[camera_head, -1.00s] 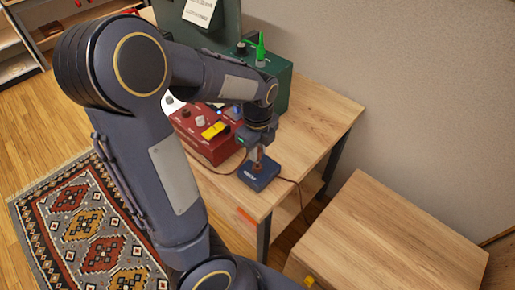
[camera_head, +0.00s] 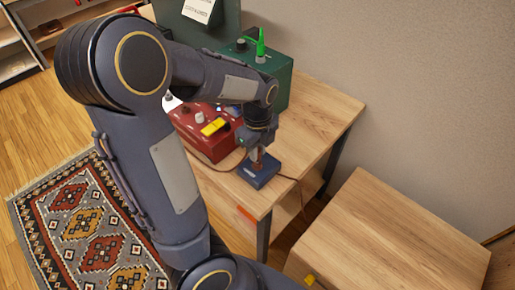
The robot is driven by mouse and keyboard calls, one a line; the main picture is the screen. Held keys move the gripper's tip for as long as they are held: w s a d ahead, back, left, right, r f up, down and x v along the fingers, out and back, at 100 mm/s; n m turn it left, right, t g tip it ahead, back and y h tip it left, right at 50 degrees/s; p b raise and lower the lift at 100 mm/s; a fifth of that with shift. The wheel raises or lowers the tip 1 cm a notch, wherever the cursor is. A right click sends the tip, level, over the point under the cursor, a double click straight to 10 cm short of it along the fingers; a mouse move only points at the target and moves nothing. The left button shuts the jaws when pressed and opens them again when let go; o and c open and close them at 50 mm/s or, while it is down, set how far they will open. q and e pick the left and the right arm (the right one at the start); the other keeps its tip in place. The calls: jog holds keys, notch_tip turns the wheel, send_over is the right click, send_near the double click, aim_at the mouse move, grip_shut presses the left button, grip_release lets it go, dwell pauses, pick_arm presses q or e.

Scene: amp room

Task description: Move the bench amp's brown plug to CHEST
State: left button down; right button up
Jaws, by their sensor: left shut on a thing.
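My left gripper (camera_head: 257,150) is above a small dark blue box (camera_head: 260,174) at the front of the wooden bench. It points down and is shut on the brown plug (camera_head: 258,160), which is mostly hidden by the fingers. The plug's lower end is at the top of the blue box; I cannot tell whether it is seated in it. A thin brown cable runs by the box. The lettering on the box is too small to read. My right gripper is not in view.
A red box (camera_head: 207,148) with knobs and a yellow plug (camera_head: 214,127) stands left of the blue box. A green box (camera_head: 278,80) with a green plug (camera_head: 261,46) is behind. The bench's right side (camera_head: 320,105) is clear. A lower wooden cabinet (camera_head: 390,235) stands at the right.

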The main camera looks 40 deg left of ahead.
pick_arm(q)
jog(key=shift+f+b, duration=0.75)
jog(key=shift+f, duration=0.2)
dwell(0.3)
jog(key=c, duration=1.2)
grip_release()
jog(key=shift+r, duration=0.15)
notch_tip(320, 180, up, 8)
jog(key=shift+f+p, duration=0.2)
jog(key=shift+p, duration=0.4)
jog(key=s+d+r+n+t+h+p, duration=0.3)
jog(key=s+d+n, duration=0.7)
jog(key=n, duration=1)
jog(key=s+r+t, duration=0.2)
jog(key=s, duration=0.1)
jog(key=shift+s+r+n+t+h, duration=0.2)
jog(key=shift+n+t+h, duration=0.1)
jog(key=shift+n+h, duration=0.1)
